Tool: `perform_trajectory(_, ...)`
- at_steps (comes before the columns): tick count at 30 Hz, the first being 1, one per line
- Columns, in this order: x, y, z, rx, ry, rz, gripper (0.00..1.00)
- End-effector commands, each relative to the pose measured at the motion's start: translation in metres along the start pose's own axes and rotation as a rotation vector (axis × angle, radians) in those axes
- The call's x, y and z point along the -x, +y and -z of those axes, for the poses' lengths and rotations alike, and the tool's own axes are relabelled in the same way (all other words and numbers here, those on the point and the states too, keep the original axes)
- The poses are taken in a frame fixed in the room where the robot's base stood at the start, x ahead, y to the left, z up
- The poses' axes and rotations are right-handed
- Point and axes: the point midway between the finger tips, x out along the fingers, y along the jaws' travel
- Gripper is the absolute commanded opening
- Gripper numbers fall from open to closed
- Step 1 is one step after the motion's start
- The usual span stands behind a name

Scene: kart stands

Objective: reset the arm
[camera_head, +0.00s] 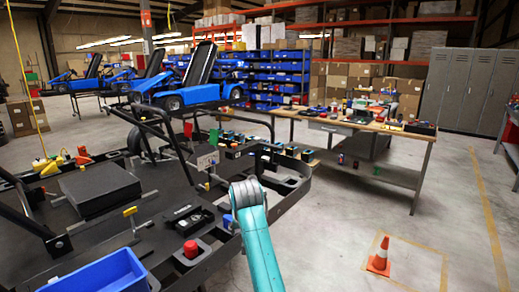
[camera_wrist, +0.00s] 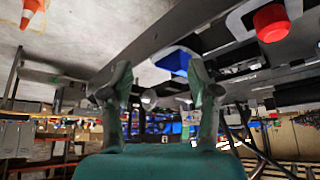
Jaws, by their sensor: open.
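My arm (camera_head: 256,250) shows teal in the head view, rising from the bottom edge to a grey joint beside the black kart frame. My gripper is hidden from the head view. In the wrist view, my gripper (camera_wrist: 160,85) shows two dark fingers spread apart with nothing between them. The wrist picture is upside down, with shelves low and floor high. A red knob (camera_wrist: 271,22) on the kart shows at its upper right.
The black kart frame (camera_head: 150,215) fills the left, with a blue bin (camera_head: 95,275) at its front. A workbench (camera_head: 345,125) with tools stands behind to the right. An orange cone (camera_head: 380,257) stands on the floor at right. Open floor lies around the cone.

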Motion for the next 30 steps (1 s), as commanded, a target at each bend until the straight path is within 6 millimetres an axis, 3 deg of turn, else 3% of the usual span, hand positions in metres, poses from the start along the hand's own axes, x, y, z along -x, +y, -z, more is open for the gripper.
perform_trajectory(8,-0.038,0.014,-0.037,0.0,0.029,0.001,0.6)
perform_trajectory(13,-0.069,0.028,-0.075,-0.001,0.06,0.002,0.6)
perform_trajectory(21,-0.121,0.059,-0.168,-0.005,0.139,0.003,0.6)
perform_trajectory(30,-0.145,0.091,-0.277,-0.01,0.229,0.002,0.6)
